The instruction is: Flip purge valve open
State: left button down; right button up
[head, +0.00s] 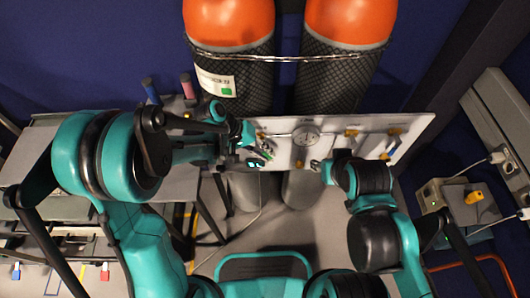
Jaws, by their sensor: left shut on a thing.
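A white valve panel (420,125) stands in front of two gas cylinders. A green part shows beside the fingers. My right gripper (320,166) is at the panel's lower middle, below the gauge. Its fingers are small and partly hidden by its own body, so their opening is unclear.
Two orange-topped cylinders (230,22) (350,20) in black mesh are held by a chain (285,58). A grey table (180,184) with blue and pink-topped items is at left. A grey box with a yellow plug (474,197) and cables is at right.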

pick_arm(q)
jog(key=c, duration=1.5)
grip_release()
jog(key=v, duration=1.2)
